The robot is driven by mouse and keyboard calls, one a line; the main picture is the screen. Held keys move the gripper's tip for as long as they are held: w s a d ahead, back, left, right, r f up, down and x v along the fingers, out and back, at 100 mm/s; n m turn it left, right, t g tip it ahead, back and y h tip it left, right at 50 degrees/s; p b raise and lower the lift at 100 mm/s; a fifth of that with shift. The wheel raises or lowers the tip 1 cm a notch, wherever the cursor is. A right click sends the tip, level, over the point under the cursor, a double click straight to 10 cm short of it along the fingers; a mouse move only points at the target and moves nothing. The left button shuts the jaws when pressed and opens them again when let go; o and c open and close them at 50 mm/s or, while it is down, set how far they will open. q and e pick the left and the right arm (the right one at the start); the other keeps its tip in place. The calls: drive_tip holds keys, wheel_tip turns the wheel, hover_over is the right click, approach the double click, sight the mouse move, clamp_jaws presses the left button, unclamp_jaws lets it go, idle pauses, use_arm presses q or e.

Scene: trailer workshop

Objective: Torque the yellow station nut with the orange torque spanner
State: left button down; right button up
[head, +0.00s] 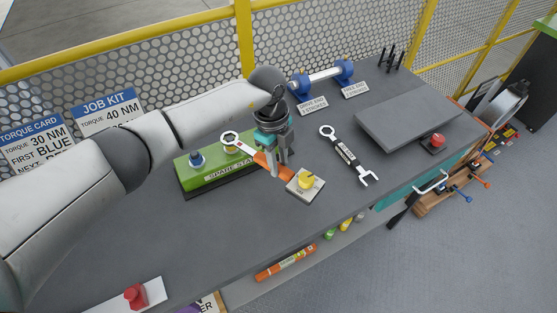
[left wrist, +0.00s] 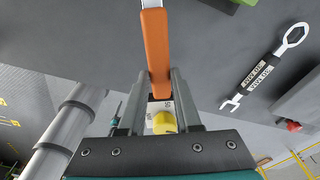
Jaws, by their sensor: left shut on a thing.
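The orange torque spanner (head: 261,160) has an orange handle and a silver ring end that points left in the head view, over the green spare stand (head: 200,175). My left gripper (head: 277,168) is shut on its orange handle, which also shows in the left wrist view (left wrist: 156,45). A yellow nut (head: 306,179) sits on a small pale station plate (head: 304,191), just right of the gripper. The yellow nut (left wrist: 164,122) shows between the fingers in the left wrist view. Whether the spanner touches the bench is unclear. My right gripper is not in view.
A second spanner with a dark labelled handle (head: 345,152) lies to the right. A grey raised plate (head: 408,117) and a red button (head: 438,140) are further right. Cards reading 30 NM (head: 34,143) and 40 NM (head: 107,110) stand at left. A red knob (head: 135,295) is at the front left.

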use_arm(q)
drive_tip(key=shift+f, duration=0.1)
drive_tip(key=shift+f+b, duration=0.8)
drive_tip(key=shift+f, duration=0.2)
drive_tip(key=s+a+m+p, duration=0.4)
drive_tip(key=s+a+m, duration=0.2)
drive_tip(key=a+m, duration=0.1)
drive_tip(key=shift+s+a+y+p, duration=0.15)
drive_tip(key=shift+y+p, duration=0.15)
drive_tip(key=shift+p, duration=0.05)
idle(0.4)
drive_tip(key=shift+a, duration=0.1)
